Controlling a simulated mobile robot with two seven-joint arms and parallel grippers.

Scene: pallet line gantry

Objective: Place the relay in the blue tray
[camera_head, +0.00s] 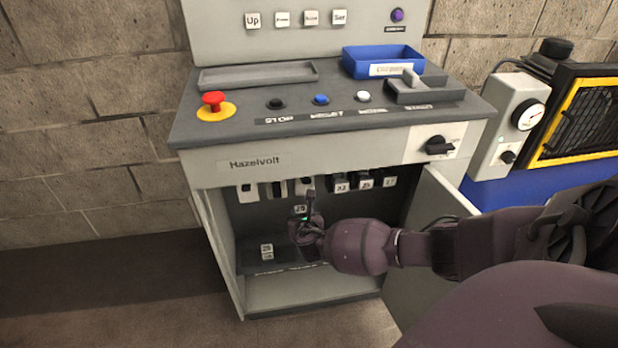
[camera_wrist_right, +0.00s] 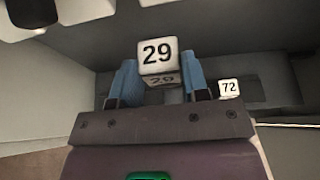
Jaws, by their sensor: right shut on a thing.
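My right gripper (camera_head: 303,214) reaches into the open cabinet under the console. In the right wrist view its blue fingers (camera_wrist_right: 160,88) are shut on a pale relay (camera_wrist_right: 157,53) marked 29. The relay's label also shows in the head view (camera_head: 300,209), with the rest mostly hidden by my gripper. The relay is held inside the cabinet, below the upper row of relays. The blue tray (camera_head: 352,65) stands on the console top at the back right, with a label on its front whose text is hard to read. My left gripper is not in view.
Several relays (camera_head: 341,184) line the cabinet's upper edge. A block marked 72 (camera_wrist_right: 229,88) sits low inside. The cabinet door (camera_head: 428,235) hangs open at the right. The console top carries a red stop button (camera_head: 214,101), smaller buttons, a grey tray (camera_head: 258,76) and a lever block (camera_head: 424,92).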

